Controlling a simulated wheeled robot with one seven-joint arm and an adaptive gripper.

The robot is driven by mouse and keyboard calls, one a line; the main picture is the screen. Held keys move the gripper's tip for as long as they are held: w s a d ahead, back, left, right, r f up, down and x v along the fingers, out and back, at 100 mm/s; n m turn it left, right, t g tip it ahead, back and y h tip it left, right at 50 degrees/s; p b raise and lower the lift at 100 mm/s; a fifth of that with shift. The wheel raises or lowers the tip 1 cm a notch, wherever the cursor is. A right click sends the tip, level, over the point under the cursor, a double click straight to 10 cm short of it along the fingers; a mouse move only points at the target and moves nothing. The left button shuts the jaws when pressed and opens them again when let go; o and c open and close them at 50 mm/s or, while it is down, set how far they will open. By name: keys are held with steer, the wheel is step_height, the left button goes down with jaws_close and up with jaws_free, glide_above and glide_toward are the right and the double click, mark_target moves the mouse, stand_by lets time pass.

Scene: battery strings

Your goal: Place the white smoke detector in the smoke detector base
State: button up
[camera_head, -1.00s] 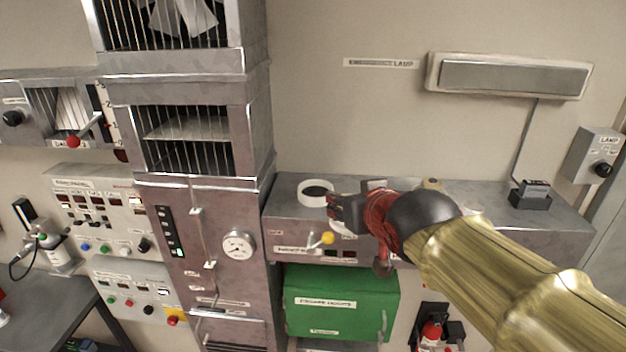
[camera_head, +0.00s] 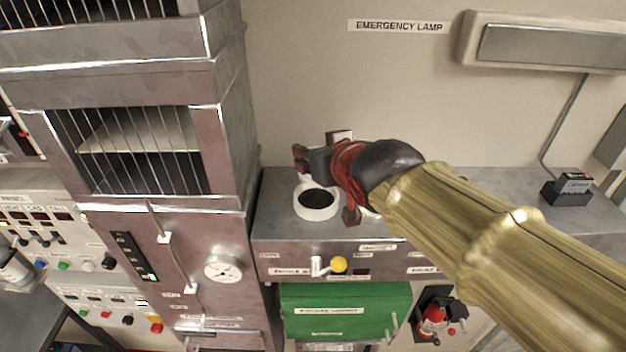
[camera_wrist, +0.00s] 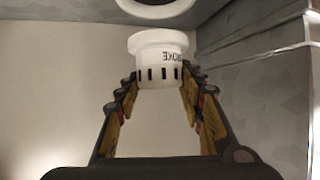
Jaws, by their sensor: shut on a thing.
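The smoke detector (camera_wrist: 160,58) is a white stepped cylinder with dark slots and the printed letters "SMOKE", upside down in the wrist view. My gripper (camera_wrist: 160,80) is shut on it, one finger on each side. The base (camera_head: 316,203) is a white ring with a dark centre on the grey counter. Its rim also shows at the top of the wrist view (camera_wrist: 155,12), apart from the detector.
The metal counter (camera_head: 277,205) runs along the wall. A tall metal cabinet (camera_head: 225,150) stands close to the left of the base. A small black device (camera_head: 567,190) is at the counter's right. A white object (camera_head: 368,212) is mostly hidden behind my arm.

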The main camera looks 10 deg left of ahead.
step_height(320, 180, down, 3)
steer(key=shift+f, duration=0.2)
steer(key=shift+f+b, duration=0.55)
steer(key=shift+f, duration=1.15)
steer(key=shift+f, duration=0.15)
steer(key=o, duration=1.2)
